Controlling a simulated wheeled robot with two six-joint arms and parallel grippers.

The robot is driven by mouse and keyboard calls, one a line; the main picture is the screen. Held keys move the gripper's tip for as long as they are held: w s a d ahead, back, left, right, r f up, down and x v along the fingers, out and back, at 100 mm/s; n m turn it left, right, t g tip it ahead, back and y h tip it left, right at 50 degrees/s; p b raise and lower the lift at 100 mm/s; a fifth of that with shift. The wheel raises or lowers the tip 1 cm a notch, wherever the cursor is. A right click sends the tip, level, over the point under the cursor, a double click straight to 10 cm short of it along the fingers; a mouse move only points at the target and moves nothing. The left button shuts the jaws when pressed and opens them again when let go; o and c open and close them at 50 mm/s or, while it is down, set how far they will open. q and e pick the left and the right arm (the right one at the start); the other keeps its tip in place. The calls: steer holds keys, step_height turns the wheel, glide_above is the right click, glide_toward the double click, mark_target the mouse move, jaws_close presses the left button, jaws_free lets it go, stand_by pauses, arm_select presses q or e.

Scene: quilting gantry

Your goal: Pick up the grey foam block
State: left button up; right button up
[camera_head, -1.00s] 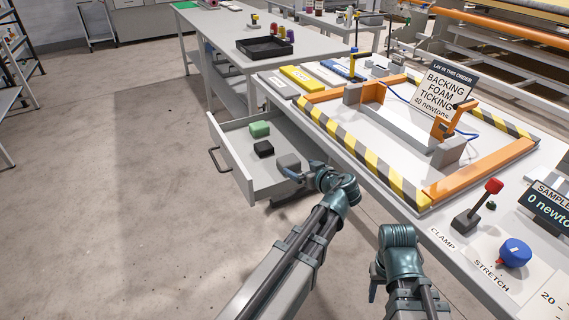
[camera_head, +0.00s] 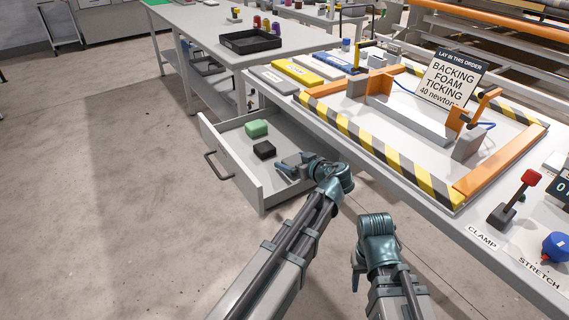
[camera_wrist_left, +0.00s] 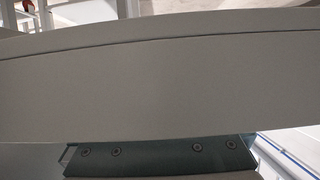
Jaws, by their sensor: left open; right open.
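The grey foam block (camera_head: 292,159) is in the open drawer (camera_head: 263,187), to the right of a black block. It is largely covered by my left gripper (camera_head: 286,170) in the head view. My left gripper is open, with its fingers over the drawer at the block; contact cannot be told. In the left wrist view a broad grey surface (camera_wrist_left: 160,85) fills the middle, too close to identify. My right gripper (camera_head: 357,276) is open and empty, low in front of the bench and away from the drawer.
A green block (camera_head: 257,128) and the black block (camera_head: 264,149) lie in the drawer, left of my left gripper. The drawer walls surround them. The bench with its striped frame (camera_head: 385,155) stands to the right. The floor at left is clear.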

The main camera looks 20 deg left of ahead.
mark_target(292, 157)
arm_select(q)
steer(key=shift+w+a+f, duration=0.2)
steer(key=shift+w+a, duration=0.1)
steer(key=shift+d, duration=0.1)
arm_select(e)
steer(key=shift+w+a+f, duration=0.15)
steer(key=shift+a, duration=0.25)
arm_select(q)
steer(key=shift+c, duration=0.6)
steer(key=c, duration=0.9)
steer(key=shift+r, duration=0.1)
step_height(292, 157, up, 10)
steer(key=p, duration=1)
arm_select(e)
step_height(292, 157, up, 10)
